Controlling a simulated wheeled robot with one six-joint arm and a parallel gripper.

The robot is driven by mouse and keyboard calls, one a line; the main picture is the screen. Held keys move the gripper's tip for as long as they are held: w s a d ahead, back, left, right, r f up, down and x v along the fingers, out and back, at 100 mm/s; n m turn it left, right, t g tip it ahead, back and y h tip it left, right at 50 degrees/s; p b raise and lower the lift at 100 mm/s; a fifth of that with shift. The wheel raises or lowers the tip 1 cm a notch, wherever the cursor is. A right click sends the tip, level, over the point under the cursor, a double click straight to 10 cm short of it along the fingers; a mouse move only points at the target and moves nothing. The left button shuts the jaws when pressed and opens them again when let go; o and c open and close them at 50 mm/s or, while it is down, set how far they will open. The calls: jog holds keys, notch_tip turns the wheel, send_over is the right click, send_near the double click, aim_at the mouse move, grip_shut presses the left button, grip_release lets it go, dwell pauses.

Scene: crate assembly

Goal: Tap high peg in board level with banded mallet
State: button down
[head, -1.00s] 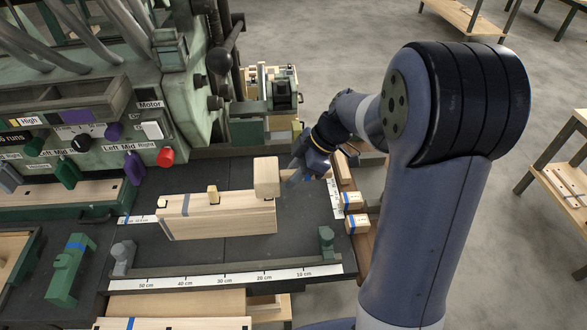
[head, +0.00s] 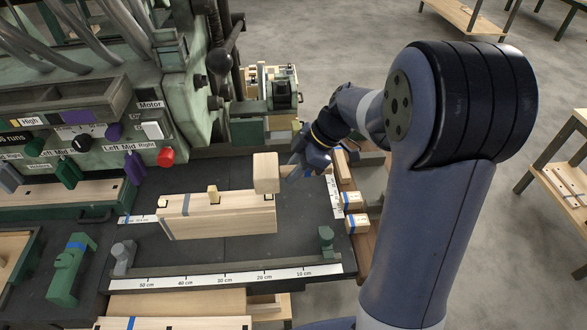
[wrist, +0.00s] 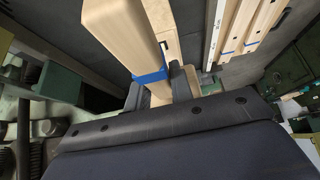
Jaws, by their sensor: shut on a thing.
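The pale wooden board (head: 225,218) stands on the dark bench top. A peg (head: 213,194) stands clearly above its top edge near the middle; another peg (head: 163,204) at the left end looks low. My gripper (head: 300,166) is shut on the handle of the mallet, right of the board. The mallet's blocky wooden head (head: 266,172) is over the board's right end, to the right of the high peg; any gap beneath it is hard to judge. In the wrist view the mallet (wrist: 118,35) shows a blue band (wrist: 150,77) near my gripper (wrist: 158,92).
Small blue-banded blocks (head: 357,222) lie at the right edge. The green machine (head: 165,110) with knobs stands behind. A green clamp-like piece (head: 70,268) is at left.

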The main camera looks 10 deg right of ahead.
notch_tip(320, 180, down, 7)
jog(key=b, duration=0.7)
jog(key=shift+r+p, duration=1.6)
jog(key=shift+r, duration=1.15)
jog(key=shift+f, duration=0.1)
